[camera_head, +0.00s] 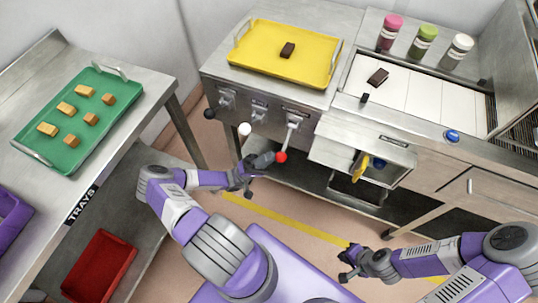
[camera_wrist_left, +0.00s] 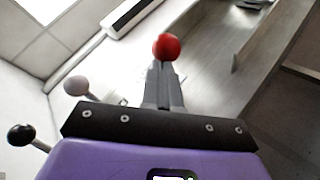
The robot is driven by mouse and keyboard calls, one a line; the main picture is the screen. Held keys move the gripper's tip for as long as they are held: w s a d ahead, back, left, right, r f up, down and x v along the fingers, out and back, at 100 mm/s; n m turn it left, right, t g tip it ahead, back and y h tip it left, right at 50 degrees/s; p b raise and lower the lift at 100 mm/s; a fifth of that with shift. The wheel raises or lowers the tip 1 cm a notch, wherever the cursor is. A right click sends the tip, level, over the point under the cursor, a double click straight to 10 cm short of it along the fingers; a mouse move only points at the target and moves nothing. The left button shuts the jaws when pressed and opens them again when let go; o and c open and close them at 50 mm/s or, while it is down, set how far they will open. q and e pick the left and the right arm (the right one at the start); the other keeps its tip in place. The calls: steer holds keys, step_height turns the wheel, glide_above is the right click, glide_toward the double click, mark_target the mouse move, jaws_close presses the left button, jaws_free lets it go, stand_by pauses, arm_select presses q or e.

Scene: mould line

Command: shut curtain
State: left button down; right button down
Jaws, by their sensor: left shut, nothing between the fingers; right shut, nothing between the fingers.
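Three levers stick out of the front of the metal cabinet: one with a black knob (camera_head: 210,114), one with a white knob (camera_head: 245,129) and one with a red knob (camera_head: 281,157). The red lever hangs down from its plate. My left gripper (camera_head: 268,159) is shut and empty, its tips close beside the red knob. In the left wrist view the shut fingers (camera_wrist_left: 163,75) point at the red knob (camera_wrist_left: 166,47); I cannot tell if they touch. My right gripper (camera_head: 346,264) is shut and empty, low over the floor. I cannot identify a curtain.
A yellow tray (camera_head: 260,69) with a dark block sits on the cabinet top. Several white panels and three bottles (camera_head: 424,42) are to its right. An open drawer (camera_head: 362,148) juts out right of the levers. The left table holds a green tray (camera_head: 103,82) with several blocks.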

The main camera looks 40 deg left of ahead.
arm_select(q)
steer(key=s+r+n+t+y+p, duration=0.1)
steer(key=s+r+n+y+p, duration=0.2)
steer(key=r+n+y+p, duration=1.35)
steer(key=s+a+f+m+h+p, duration=0.2)
steer(key=s+f, duration=0.4)
steer(key=f, duration=0.4)
steer(key=m+h+p, duration=0.1)
steer(key=h+p, duration=0.1)
steer(key=shift+s+f+m+h, duration=0.2)
steer(key=shift+s+m+h, duration=0.05)
steer(key=shift+m+h, duration=0.1)
